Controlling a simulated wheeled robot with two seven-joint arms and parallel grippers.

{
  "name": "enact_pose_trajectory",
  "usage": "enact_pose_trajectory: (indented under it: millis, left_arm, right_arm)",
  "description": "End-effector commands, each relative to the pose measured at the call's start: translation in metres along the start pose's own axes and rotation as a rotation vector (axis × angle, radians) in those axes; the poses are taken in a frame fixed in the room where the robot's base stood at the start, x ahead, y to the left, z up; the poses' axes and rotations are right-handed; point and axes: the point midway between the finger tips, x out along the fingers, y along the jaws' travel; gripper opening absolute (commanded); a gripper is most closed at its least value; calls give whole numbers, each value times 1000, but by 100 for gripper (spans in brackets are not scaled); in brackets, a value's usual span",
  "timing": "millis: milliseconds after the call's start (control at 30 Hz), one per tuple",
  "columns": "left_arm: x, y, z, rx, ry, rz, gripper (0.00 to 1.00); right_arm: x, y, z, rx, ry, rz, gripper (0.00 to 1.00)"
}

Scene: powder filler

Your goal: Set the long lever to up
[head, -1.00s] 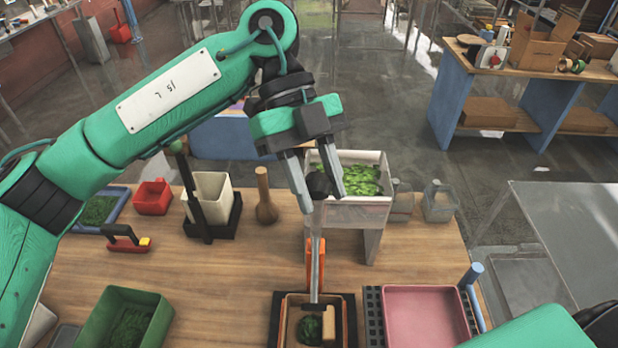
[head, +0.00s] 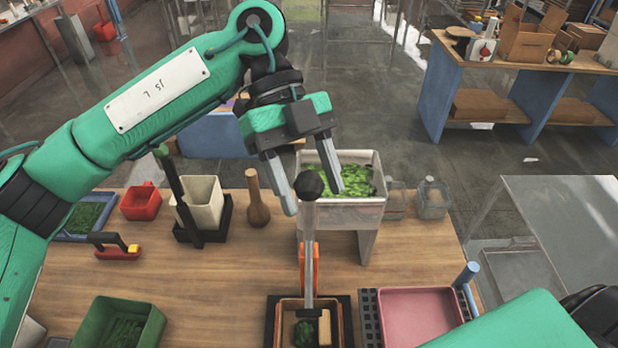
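The long lever (head: 309,240) is a grey shaft with a black ball knob (head: 309,185) on top. It stands roughly upright in the picture, rising in front of the white bin, with its lower end over the brown tray. My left gripper (head: 314,203) is at the knob with its two grey fingers spread, one on each side of the knob in the picture. The fingers look apart from the knob, though depth is hard to judge. My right gripper is not clearly visible; only a part of my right arm shows at the lower right.
A white bin of green pieces (head: 368,208) stands just behind the lever. An orange upright (head: 316,268) is behind the shaft. The brown tray (head: 338,325) sits below, with a pink tray (head: 420,318) to its right. A dark green lever (head: 178,190) stands at left.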

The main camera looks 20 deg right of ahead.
Motion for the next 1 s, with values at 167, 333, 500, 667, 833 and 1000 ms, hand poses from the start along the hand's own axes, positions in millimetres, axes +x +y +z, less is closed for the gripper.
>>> enact_pose_trajectory:
  millis: [167,333,500,667,833,1000]
  left_arm:
    - [-6,0,0,1,-1,-1,57]
    - [-28,-1,2,0,-1,-3,57]
    - [-63,-2,3,-1,-1,-4,57]
    - [-92,-3,3,-2,0,-2,57]
    - [-119,-2,2,-3,-1,1,57]
    - [-133,-3,3,-4,0,2,57]
  right_arm:
    - [4,4,0,0,1,4,47]
    - [17,4,3,0,-1,5,47]
    - [31,4,4,0,-1,5,47]
    - [40,4,4,0,0,5,47]
    - [44,2,4,1,0,3,47]
    - [45,1,4,1,1,1,47]
